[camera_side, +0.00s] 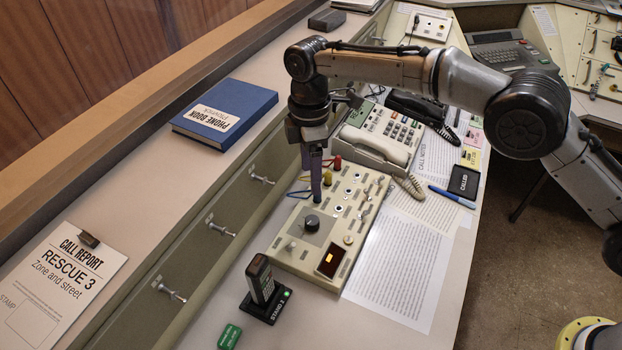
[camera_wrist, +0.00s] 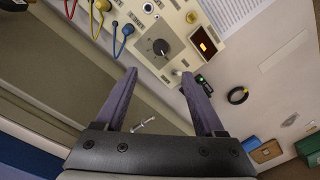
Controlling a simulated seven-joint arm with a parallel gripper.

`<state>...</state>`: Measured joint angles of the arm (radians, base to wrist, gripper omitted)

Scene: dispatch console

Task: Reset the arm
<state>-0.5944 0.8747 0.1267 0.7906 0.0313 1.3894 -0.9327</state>
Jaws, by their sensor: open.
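My gripper (camera_side: 314,184) hangs from my arm, pointing down over the left part of the cream control panel (camera_side: 295,260). In the wrist view my gripper (camera_wrist: 160,88) has its two grey-purple fingers spread apart, with nothing between them. A black knob (camera_side: 312,223) sits on the panel just below the fingertips in the side view. The knob also shows in the wrist view (camera_wrist: 160,47), beyond the fingertips. Whether a finger touches the panel is unclear.
A beige telephone (camera_side: 375,150) stands behind the panel. A stamp (camera_side: 262,285) stands in front of it, near a green block (camera_side: 229,336). A blue phone book (camera_side: 225,112) and a call report (camera_side: 62,282) lie on the left ledge. Drawer handles (camera_side: 220,227) protrude from the ledge front.

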